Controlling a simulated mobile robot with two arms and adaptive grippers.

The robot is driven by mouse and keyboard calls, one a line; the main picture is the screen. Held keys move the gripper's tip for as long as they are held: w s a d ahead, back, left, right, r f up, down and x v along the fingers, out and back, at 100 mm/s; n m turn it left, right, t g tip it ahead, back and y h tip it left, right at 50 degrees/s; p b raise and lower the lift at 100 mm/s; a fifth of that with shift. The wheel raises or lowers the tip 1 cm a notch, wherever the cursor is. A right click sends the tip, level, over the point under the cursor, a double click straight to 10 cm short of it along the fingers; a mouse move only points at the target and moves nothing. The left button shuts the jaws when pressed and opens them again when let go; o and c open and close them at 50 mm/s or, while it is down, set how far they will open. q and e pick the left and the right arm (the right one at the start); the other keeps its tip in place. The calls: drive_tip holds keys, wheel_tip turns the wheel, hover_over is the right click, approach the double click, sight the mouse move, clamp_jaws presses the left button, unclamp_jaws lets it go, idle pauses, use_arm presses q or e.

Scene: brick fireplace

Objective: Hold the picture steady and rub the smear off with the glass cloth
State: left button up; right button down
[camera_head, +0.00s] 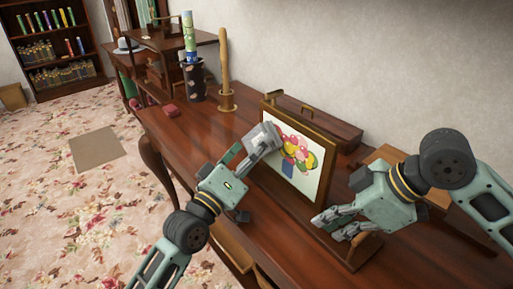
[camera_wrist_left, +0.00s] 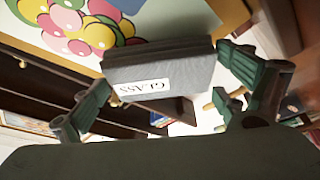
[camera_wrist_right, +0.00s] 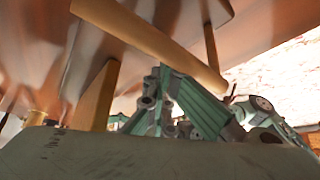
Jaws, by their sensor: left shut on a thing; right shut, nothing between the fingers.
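My left gripper (camera_head: 253,150) is shut on the grey glass cloth (camera_head: 263,136), a thick pad with a "GLASS" label in the left wrist view (camera_wrist_left: 162,70). The cloth is in front of the picture's upper left part; I cannot tell if it touches the glass. My right gripper (camera_head: 333,226) is shut and empty by the picture's lower right corner; its fingers also show in the right wrist view (camera_wrist_right: 182,108). I cannot make out a smear.
A wooden post on a base (camera_head: 225,75) and a dark spotted pot (camera_head: 192,82) with a green figure stand left of the picture. A small red object (camera_head: 170,111) lies near the desk's left end. A wooden box (camera_head: 325,125) sits behind the picture. The desk's left front is clear.

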use_arm(q)
drive_tip(key=shift+s+a, duration=0.5)
drive_tip(key=shift+a, duration=0.25)
drive_tip(key=shift+s+a, duration=0.5)
drive_tip(key=shift+a, duration=0.3)
drive_tip(key=shift+s+a, duration=0.5)
drive_tip(key=shift+a, duration=0.25)
use_arm(e)
drive_tip(key=shift+s+f, duration=0.1)
drive_tip(key=shift+f, duration=0.1)
use_arm(q)
drive_tip(key=shift+s+a, duration=0.4)
drive_tip(key=shift+a, duration=0.25)
drive_tip(key=shift+s+a, duration=0.4)
drive_tip(key=shift+a, duration=0.2)
drive_tip(key=shift+r, duration=0.1)
use_arm(e)
drive_tip(key=shift+r, duration=0.1)
drive_tip(key=shift+d+r+p, duration=0.1)
drive_tip(key=shift+r+p, duration=0.65)
drive_tip(key=shift+p, duration=0.35)
drive_tip(key=shift+r+p, duration=0.6)
drive_tip(key=shift+p, duration=0.1)
use_arm(q)
wheel_tip(320, 180, up, 8)
drive_tip(key=p, duration=0.4)
drive_tip(key=shift+p, duration=0.4)
use_arm(e)
wheel_tip(320, 180, up, 3)
drive_tip(key=shift+r, duration=0.2)
